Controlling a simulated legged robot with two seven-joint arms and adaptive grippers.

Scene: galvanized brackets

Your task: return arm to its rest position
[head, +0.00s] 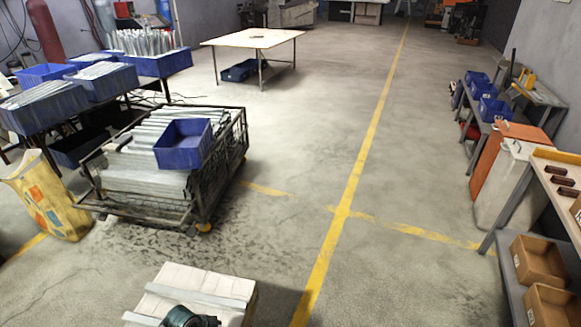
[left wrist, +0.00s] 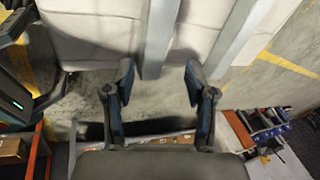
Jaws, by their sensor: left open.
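My left gripper (left wrist: 160,84) is in the left wrist view. Its two dark fingers stand apart with nothing between them. Beyond the fingertips, two long galvanized brackets lie on a pale surface: a left bracket (left wrist: 160,35) and a right bracket (left wrist: 238,35). The left bracket ends close to the fingers, and I cannot tell the exact gap. In the head view, a pale stack (head: 190,279) with metal strips on it stands at the bottom edge. A dark round part in front of it is cut off by the frame.
A wire cart (head: 212,172) of metal pieces carries a blue bin (head: 182,146). A yellow bag (head: 48,200) stands left of it. A table (head: 252,38) stands behind. Shelving with brown bins (head: 540,262) lines the right side. The floor around the yellow line (head: 345,205) is clear.

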